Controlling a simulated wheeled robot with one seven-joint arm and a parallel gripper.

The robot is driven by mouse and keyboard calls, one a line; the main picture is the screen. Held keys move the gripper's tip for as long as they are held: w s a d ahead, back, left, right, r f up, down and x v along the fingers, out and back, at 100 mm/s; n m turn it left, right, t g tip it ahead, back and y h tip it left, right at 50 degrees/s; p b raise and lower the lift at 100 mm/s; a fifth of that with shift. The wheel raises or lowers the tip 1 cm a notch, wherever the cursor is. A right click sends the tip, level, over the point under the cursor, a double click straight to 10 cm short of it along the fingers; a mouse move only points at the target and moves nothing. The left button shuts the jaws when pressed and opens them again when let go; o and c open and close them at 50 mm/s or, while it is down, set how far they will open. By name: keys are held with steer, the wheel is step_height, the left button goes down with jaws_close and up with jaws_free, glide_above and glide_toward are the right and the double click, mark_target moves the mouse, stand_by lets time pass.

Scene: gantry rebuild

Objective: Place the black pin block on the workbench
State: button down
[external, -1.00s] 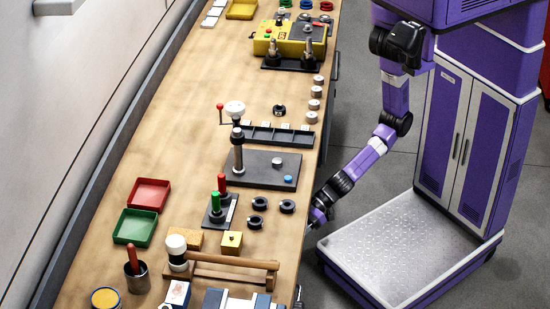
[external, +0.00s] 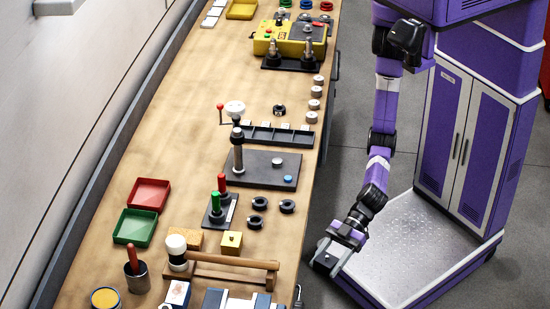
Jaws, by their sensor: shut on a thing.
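My gripper (external: 328,257) is shut on a small dark block, seemingly the black pin block (external: 325,261). The jaws hide part of it, and its pins cannot be made out clearly. The gripper points down and to the left, off the right edge of the workbench (external: 150,100), over the floor beside my base. The block is apart from the bench in the picture; its height against the bench top cannot be told. The wooden bench runs from bottom left to the top.
Near the bench's front stand a black base with red and green pegs (external: 217,215), black rings (external: 287,206), a brass-coloured block (external: 231,242) and a wooden-handled mallet (external: 235,262). Red (external: 149,194) and green (external: 135,227) trays lie left. Bare wood shows mid-left.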

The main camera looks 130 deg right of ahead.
steer(key=w+a+r+n+y+b, duration=0.1)
steer(key=w+r+b, duration=0.25)
steer(key=r, duration=0.85)
steer(key=w+a+r+b, duration=0.2)
steer(key=w+r, duration=0.2)
steer(key=r, duration=0.8)
steer(key=w+f+m+h, duration=0.2)
steer(key=w, duration=0.4)
step_height(320, 180, up, 9)
steer(key=m+g+h+b, duration=0.4)
steer(key=m+h+b, duration=0.1)
steer(key=m+h, duration=0.65)
glide_above(272, 255)
steer(key=shift+r+n+h, duration=0.1)
steer(key=shift+n+h, duration=0.15)
steer(key=shift+h, duration=0.1)
step_height(272, 255, down, 20)
steer(key=shift+r+b, duration=0.15)
steer(key=shift+b, duration=0.7)
